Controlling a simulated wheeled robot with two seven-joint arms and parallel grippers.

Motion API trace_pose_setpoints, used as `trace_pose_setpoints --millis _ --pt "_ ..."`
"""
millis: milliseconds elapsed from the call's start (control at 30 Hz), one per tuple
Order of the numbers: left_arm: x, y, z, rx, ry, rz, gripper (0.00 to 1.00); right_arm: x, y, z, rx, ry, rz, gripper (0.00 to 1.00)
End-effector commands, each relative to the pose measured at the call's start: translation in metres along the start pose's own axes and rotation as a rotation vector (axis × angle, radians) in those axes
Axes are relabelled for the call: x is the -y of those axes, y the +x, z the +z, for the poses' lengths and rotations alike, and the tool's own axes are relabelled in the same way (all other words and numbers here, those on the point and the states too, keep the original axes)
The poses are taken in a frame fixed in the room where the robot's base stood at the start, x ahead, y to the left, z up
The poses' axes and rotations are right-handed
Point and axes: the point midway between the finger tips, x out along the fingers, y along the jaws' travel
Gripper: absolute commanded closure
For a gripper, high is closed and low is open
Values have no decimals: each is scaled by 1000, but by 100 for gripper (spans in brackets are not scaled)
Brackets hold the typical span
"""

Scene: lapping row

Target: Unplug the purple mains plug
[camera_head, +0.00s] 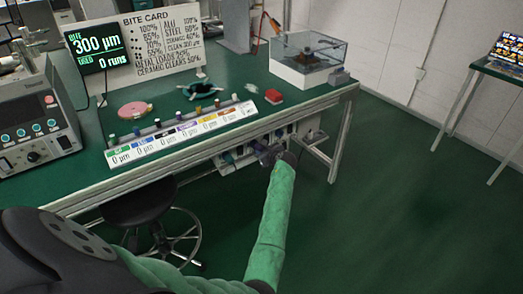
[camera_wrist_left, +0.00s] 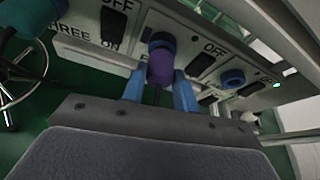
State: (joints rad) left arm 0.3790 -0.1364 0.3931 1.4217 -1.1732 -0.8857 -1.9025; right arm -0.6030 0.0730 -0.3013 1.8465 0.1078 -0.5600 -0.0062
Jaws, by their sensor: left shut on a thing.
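The purple mains plug (camera_wrist_left: 160,68) sits at a blue round socket (camera_wrist_left: 162,41) on a grey-white socket panel (camera_wrist_left: 125,42), in the left wrist view. My left gripper (camera_wrist_left: 160,92) has its two blue fingers on either side of the plug and is shut on it. In the head view the left gripper (camera_head: 273,155) is at the socket panel (camera_head: 235,161) under the bench's front edge, and it largely hides the plug there. I cannot tell whether the plug is fully seated. My right gripper is not in view.
Another blue socket (camera_wrist_left: 232,78) and black switches marked OFF and ON are beside the plug. The green bench (camera_head: 160,98) overhangs the panel. A black stool (camera_head: 140,207) stands below, left of my arm. The floor to the right is clear.

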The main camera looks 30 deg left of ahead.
Motion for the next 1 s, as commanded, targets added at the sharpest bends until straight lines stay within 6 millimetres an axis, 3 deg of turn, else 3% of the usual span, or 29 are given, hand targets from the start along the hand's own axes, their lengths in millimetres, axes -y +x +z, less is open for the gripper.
trace_pose_setpoints --millis 1000 --pt "0 -15 -6 1 0 0 94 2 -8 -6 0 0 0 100"
